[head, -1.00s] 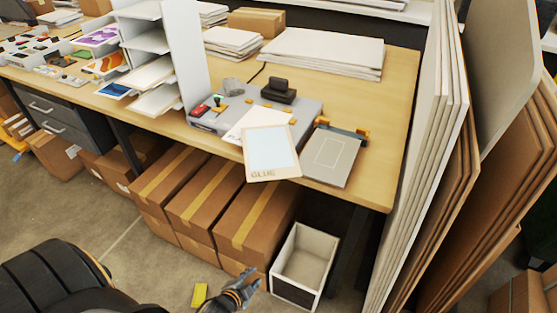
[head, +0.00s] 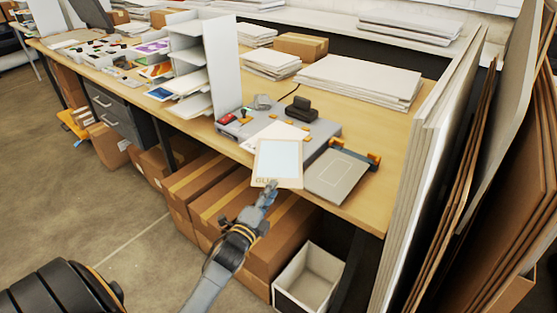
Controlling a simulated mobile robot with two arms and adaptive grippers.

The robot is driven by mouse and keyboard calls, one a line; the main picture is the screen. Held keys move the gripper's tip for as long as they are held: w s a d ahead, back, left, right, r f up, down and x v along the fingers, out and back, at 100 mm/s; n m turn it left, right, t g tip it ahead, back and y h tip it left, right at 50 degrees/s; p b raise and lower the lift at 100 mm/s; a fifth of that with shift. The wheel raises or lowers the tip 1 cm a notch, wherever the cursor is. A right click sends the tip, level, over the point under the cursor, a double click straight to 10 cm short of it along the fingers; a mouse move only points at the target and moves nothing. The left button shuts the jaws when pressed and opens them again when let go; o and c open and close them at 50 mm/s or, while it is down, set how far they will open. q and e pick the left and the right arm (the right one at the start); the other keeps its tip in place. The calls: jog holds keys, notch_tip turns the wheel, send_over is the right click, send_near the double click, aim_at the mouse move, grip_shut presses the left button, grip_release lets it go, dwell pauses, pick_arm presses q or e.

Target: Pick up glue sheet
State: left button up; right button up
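The glue sheet (head: 278,160) is a cream-framed panel with a pale blue middle and lettering along its lower edge. It lies at the front of the grey laminator (head: 318,131), and its lower end reaches out past the table's front edge. My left gripper (head: 269,190) is at the sheet's lower edge and covers part of the lettering. The fingers are too small to tell whether they are open or shut, or whether they touch the sheet. My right gripper is not in view.
A grey plate (head: 342,175) with orange clips lies right of the sheet. A white shelf rack (head: 224,62) stands to the left on the table (head: 392,150). Cardboard boxes (head: 218,207) and an open white bin (head: 310,277) are below. Tall panels (head: 432,150) stand at the right.

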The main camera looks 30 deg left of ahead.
aim_at(280, 177)
pick_arm(q)
jog(key=w, duration=0.1)
jog(key=w+p, duration=0.1)
jog(key=w, duration=0.1)
jog(key=w+r+p, duration=0.1)
jog(key=w, duration=0.1)
jog(key=shift+w+a+r, duration=0.1)
jog(key=shift+w+a, duration=0.15)
jog(key=shift+a, duration=0.05)
jog(key=shift+w, duration=0.2)
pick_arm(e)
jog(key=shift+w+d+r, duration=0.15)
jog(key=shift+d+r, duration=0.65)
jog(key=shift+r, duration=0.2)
pick_arm(q)
jog(key=shift+c, duration=0.5)
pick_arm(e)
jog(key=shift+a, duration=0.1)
pick_arm(q)
grip_shut()
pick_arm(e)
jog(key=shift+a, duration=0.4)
